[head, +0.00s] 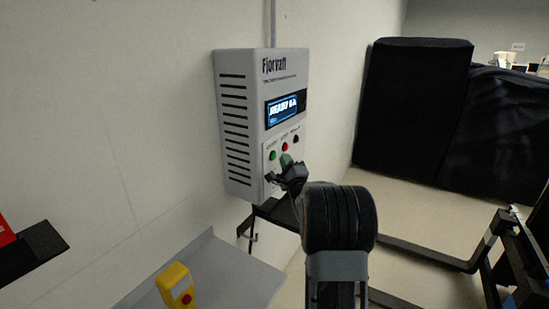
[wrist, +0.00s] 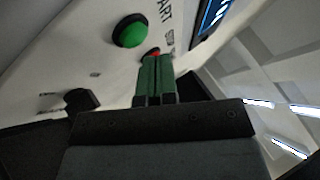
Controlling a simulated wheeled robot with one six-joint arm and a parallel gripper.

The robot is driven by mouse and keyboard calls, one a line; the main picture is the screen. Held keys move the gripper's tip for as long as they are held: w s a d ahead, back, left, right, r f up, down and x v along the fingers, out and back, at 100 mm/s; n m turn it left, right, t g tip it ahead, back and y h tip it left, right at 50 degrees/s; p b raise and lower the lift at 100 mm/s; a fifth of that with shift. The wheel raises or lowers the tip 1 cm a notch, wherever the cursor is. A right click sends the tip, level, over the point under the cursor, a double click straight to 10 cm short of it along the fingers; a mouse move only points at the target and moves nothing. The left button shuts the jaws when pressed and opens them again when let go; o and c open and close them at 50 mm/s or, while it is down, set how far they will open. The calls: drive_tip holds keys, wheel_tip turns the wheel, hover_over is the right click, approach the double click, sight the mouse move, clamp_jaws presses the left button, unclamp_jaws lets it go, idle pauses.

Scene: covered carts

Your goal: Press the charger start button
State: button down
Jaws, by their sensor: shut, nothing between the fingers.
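The charger (head: 265,125) is a light grey wall box with side vents and a lit blue display (head: 286,108) that appears to read "READY". Below the display are a green button (head: 272,155), a red button (head: 284,147) and a dark button (head: 296,139). My gripper (head: 286,160) is shut and empty, its green fingertips just below the red button. In the wrist view the fingers (wrist: 155,62) partly cover the red button (wrist: 153,52). The green button (wrist: 130,30) is left of and above the fingertips, apart from them, with lettering ending in "ART" beside it.
A grey shelf (head: 225,272) below the charger holds a yellow device (head: 175,285) with a red button. A red item (head: 5,232) sits on a dark bracket at left. Black covered carts (head: 415,110) stand behind at right. A dark metal frame (head: 425,255) lies at lower right.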

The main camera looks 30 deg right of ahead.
drive_tip(key=shift+w+a, duration=0.1)
drive_tip(key=shift+w, duration=0.1)
drive_tip(key=shift+w+a+b, duration=0.1)
drive_tip(key=shift+w+b, duration=0.15)
drive_tip(key=shift+b, duration=0.15)
drive_tip(key=shift+w+a, duration=0.25)
drive_tip(key=shift+w, duration=0.1)
idle(0.6)
drive_tip(key=shift+s+d+b, duration=0.1)
drive_tip(key=shift+b, duration=0.25)
drive_tip(key=shift+s+d+b, duration=0.3)
drive_tip(key=shift+s+b, duration=0.05)
drive_tip(key=shift+s, duration=0.3)
drive_tip(key=shift+s+d+b, duration=0.2)
drive_tip(key=shift+s+d, duration=0.2)
drive_tip(key=shift+s, duration=0.35)
drive_tip(key=shift+s+d+b, duration=0.2)
drive_tip(key=shift+s+d, duration=0.2)
drive_tip(key=shift+s, duration=0.3)
drive_tip(key=shift+s+d+b, duration=0.2)
drive_tip(key=shift+s+d, duration=0.2)
drive_tip(key=shift+s, duration=0.35)
